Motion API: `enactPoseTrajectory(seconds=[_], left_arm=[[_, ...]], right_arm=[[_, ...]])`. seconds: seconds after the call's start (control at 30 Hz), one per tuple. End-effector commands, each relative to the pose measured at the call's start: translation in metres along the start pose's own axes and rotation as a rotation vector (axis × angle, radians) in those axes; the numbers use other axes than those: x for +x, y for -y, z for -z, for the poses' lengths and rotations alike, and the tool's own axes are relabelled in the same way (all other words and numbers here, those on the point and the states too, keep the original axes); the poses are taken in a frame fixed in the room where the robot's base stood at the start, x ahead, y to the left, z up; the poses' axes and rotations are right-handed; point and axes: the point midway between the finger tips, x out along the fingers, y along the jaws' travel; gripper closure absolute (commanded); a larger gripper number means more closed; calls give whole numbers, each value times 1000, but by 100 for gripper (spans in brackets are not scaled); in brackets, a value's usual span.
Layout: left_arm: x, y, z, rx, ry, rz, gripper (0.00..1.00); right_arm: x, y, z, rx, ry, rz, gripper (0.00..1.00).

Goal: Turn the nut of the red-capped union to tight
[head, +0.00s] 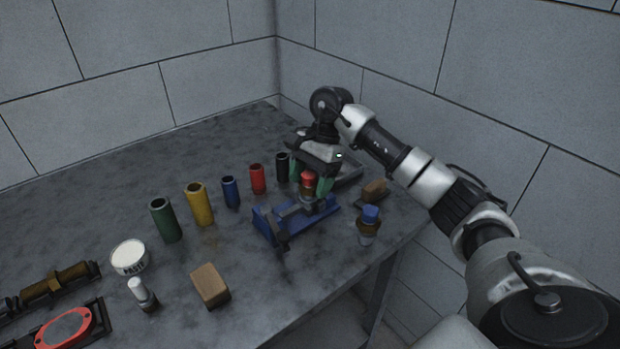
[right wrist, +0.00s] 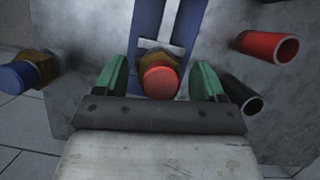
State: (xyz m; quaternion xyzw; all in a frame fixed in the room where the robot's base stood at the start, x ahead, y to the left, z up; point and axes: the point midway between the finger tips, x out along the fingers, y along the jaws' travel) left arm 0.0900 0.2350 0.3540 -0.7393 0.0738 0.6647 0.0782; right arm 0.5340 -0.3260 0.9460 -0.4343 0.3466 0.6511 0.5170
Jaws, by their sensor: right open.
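The red-capped union (head: 307,181) stands at the blue vise (head: 279,221) near the right part of the bench. In the right wrist view its red cap (right wrist: 161,82) and brass nut (right wrist: 158,60) sit in front of the vise's metal jaw. My right gripper (head: 310,184) is at the union from above, with green fingers on either side of the cap. In the right wrist view the right gripper (right wrist: 160,80) is open, with a gap between each finger and the cap. My left gripper is not in view.
A blue-capped union (head: 368,225) stands right of the vise, near the bench edge. Green, yellow, blue, red (head: 257,179) and black tubes stand in a row to the left. A paste tub (head: 129,257), a white-capped fitting (head: 142,294) and a tan block (head: 210,286) are at the front left.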

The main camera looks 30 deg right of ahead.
Motion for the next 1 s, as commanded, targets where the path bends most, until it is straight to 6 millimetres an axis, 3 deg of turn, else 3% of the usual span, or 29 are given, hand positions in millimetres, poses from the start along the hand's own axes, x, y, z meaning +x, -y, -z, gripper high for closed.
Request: enactPoseTrajectory(seconds=[0.07,0.4,0.77,1.0], left_arm=[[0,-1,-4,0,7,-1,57],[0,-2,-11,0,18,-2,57],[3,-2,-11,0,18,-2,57],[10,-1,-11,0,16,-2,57]], right_arm=[[0,0,0,0,0,0,30],[0,0,0,0,0,0,79],[0,0,0,57,0,26,79],[1,-1,1,208,-2,88,79]])
